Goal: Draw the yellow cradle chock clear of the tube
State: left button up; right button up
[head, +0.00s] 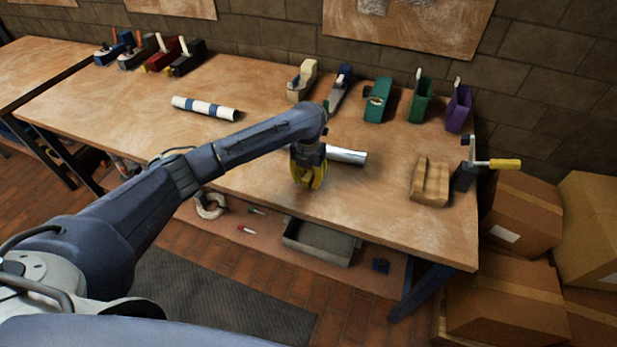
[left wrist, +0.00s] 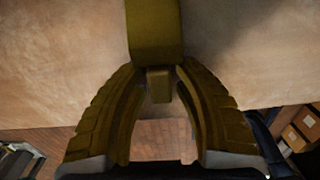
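My left gripper (head: 308,178) points down at the front edge of the bench, beside the near end of the silver tube (head: 346,155). The yellow cradle chock shows in the left wrist view (left wrist: 155,28) as a yellow block with a small tab hanging toward me. My left fingertips (left wrist: 160,80) lie on either side of the tab, very close to it. I cannot tell whether they touch it. In the head view the chock cannot be told from the yellowish fingers. My right gripper is not in view.
A blue-and-white striped tube (head: 205,108) lies further left on the bench (head: 240,85). A wooden block (head: 430,182) and a yellow-handled clamp (head: 495,163) are at the right end. Several tools line the back. A grey tray (head: 320,240) sits on the shelf below.

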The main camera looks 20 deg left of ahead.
pick_arm(q)
jog(key=shift+o, duration=1.2)
jog(key=shift+r, duration=4)
